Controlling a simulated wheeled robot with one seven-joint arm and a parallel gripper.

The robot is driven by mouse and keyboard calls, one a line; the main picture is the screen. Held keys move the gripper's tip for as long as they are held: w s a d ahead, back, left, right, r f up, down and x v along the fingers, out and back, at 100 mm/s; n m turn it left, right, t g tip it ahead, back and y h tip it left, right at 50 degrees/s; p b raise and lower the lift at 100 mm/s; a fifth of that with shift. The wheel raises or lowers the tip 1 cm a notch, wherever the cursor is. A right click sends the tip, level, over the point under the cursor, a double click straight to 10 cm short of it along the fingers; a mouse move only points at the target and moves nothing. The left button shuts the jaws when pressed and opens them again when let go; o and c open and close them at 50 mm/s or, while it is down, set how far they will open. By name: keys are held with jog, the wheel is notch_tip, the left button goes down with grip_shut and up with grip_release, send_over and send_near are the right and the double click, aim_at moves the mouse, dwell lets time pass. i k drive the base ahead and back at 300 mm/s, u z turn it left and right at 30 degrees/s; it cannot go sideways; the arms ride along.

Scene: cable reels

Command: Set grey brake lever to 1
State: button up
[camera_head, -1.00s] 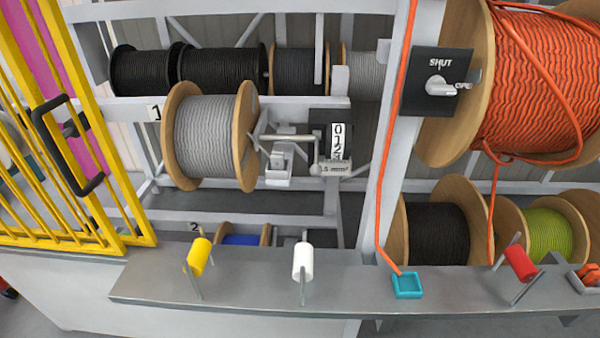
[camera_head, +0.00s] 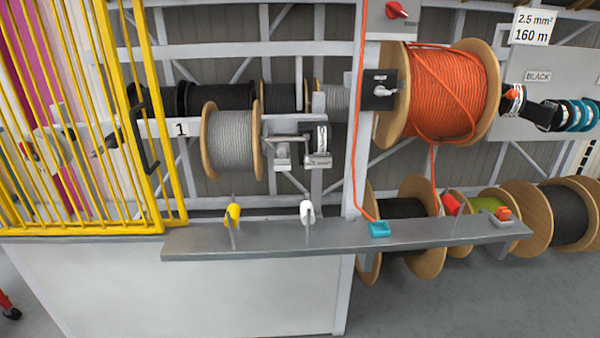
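The grey cable reel (camera_head: 230,140), with wooden flanges, hangs on the rack beside the sign "1". Just right of it is a grey metal mechanism with a light grey block (camera_head: 283,157) and a horizontal bar. Beside that is a white number scale (camera_head: 321,138) on a dark drum with a grey piece below it. The digits are too small to read now. I cannot tell for sure which grey part is the brake lever, nor its setting. My gripper is not in view.
A grey ledge (camera_head: 270,239) in front carries a yellow handle (camera_head: 233,214), a white handle (camera_head: 307,212), a red handle (camera_head: 451,204) and a teal holder (camera_head: 379,229). A yellow barred gate (camera_head: 172,170) stands left. An orange reel (camera_head: 445,95) hangs right. Floor shows at lower right.

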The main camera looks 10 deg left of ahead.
aim_at(308, 160)
jog(key=k, duration=1.2)
jog(key=u, duration=0.55)
jog(key=i, duration=2)
